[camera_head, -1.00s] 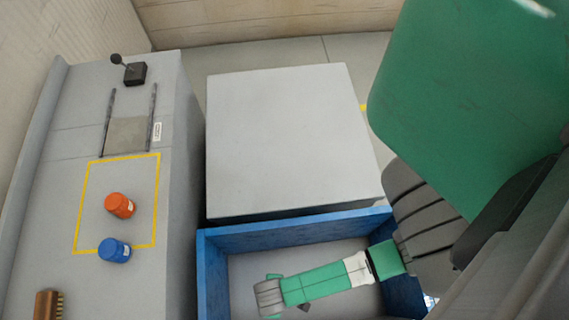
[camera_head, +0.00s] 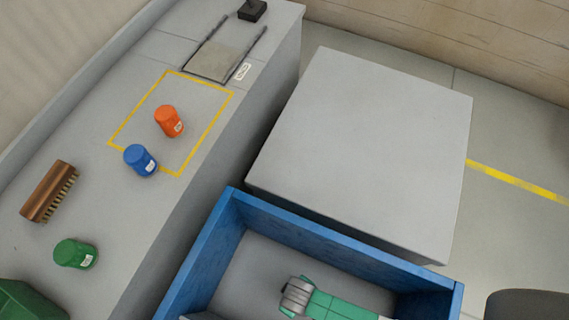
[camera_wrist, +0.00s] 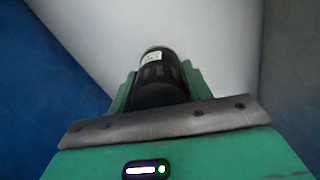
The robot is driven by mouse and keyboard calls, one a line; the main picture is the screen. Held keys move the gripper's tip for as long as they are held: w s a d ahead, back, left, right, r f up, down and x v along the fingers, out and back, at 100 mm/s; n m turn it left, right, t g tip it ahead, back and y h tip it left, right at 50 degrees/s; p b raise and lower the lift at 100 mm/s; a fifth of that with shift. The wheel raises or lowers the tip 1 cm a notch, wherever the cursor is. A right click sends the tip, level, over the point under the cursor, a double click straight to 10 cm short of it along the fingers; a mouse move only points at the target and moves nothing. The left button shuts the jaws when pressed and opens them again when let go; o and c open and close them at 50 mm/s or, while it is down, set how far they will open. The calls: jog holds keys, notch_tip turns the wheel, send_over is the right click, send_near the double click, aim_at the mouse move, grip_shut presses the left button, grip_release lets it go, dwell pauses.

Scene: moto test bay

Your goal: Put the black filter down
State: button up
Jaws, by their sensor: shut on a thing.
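The black filter (camera_wrist: 156,70) is a dark cylinder with a small white label, seen in the wrist view. My gripper (camera_wrist: 158,86) is shut on it, with a green finger on each side. In the head view my arm reaches over the blue crate (camera_head: 310,246); the filter cannot be made out there. I cannot tell whether the filter touches the surface ahead.
A grey block (camera_head: 375,150) with a bare top stands behind the crate. The left bench carries an orange canister (camera_head: 169,121) and a blue canister (camera_head: 140,160) by a yellow-outlined square, a green canister (camera_head: 75,254), a brush (camera_head: 48,191) and a railed plate (camera_head: 215,59).

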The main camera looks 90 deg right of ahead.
jog(key=d, duration=0.1)
jog(key=w+d, duration=0.1)
jog(key=d, duration=0.1)
jog(key=w+d+b, duration=0.1)
jog(key=shift+d+f, duration=0.2)
jog(key=shift+f, duration=0.05)
jog(key=f+b, duration=0.1)
jog(key=d+f+b, duration=0.1)
jog(key=f+b, duration=0.1)
jog(key=shift+w+d+f, duration=0.15)
jog(key=shift+w+f, duration=0.15)
jog(key=shift+f, duration=0.05)
jog(key=shift+s+a, duration=0.1)
jog(key=shift+a, duration=0.1)
jog(key=shift+d, duration=0.1)
jog(key=o, duration=1.2)
jog(key=shift+f, duration=0.1)
jog(key=shift+c, duration=0.2)
notch_tip(320, 180, up, 12)
jog(key=p, duration=0.6)
